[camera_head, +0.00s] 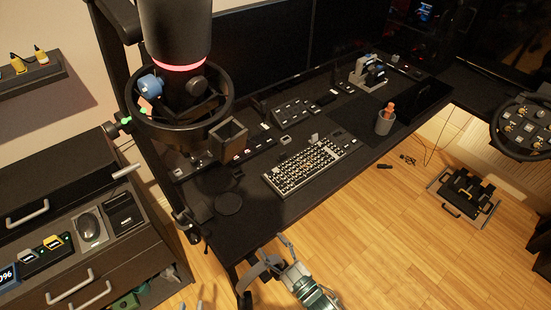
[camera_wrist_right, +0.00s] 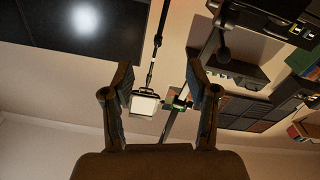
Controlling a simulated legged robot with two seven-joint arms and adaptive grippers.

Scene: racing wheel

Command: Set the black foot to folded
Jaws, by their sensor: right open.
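I cannot make out with certainty a black foot in either view. A light-keyed keyboard (camera_head: 304,166) lies on the black desk; its underside is hidden. A black pedal set (camera_head: 466,191) stands on the floor at the right of the head view. My right gripper (camera_head: 268,259) is at the bottom middle of the head view, near the desk's front edge, open and empty. In the right wrist view its two fingers (camera_wrist_right: 160,95) are apart with nothing between them. Only what look like the tips of my left gripper (camera_head: 192,305) show at the bottom edge.
A racing wheel (camera_head: 525,125) is at the far right. A cup (camera_head: 385,122) and a control box (camera_head: 293,110) stand on the desk (camera_head: 285,205). A large dark microphone-like body (camera_head: 176,45) hangs over the left end. A drawer cabinet (camera_head: 75,270) is at the left.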

